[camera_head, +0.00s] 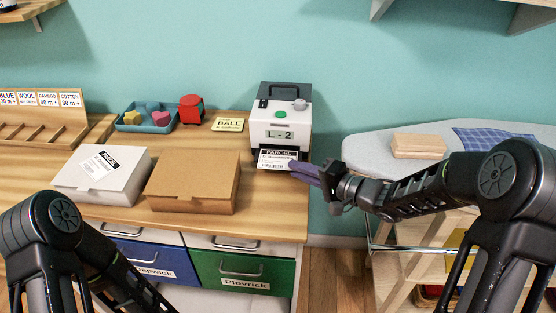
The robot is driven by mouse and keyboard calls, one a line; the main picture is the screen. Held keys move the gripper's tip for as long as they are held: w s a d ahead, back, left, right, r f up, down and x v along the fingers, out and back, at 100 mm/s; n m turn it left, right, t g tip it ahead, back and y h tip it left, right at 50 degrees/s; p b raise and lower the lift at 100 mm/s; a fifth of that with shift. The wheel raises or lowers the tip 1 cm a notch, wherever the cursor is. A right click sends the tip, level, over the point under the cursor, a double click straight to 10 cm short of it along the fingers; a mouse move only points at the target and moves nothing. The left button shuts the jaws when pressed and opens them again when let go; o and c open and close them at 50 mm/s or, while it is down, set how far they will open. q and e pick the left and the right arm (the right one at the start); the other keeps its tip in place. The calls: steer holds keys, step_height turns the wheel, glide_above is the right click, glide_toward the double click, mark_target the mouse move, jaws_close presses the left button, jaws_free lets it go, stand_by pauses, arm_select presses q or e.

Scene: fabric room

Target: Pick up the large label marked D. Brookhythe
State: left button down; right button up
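A large white label (270,162) with a black PARCEL band hangs out of the front of the label printer (292,117), which reads L-2. Its smaller print is too small to read surely. My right gripper (293,167) comes in from the right, its purple fingertips at the label's right edge. The fingers look close together; whether they touch or pinch the label cannot be told. My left arm shows at the lower left, but its gripper is out of the picture.
A brown box (194,183) and a white box (102,174) with a label stand left of the printer. Behind are a yellow BALL card (228,125), a red object (191,109) and a blue tray (144,126). An ironing board (365,146) stands right.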

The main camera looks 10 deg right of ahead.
steer(key=shift+c, duration=0.5)
jaws_close()
stand_by(1.2)
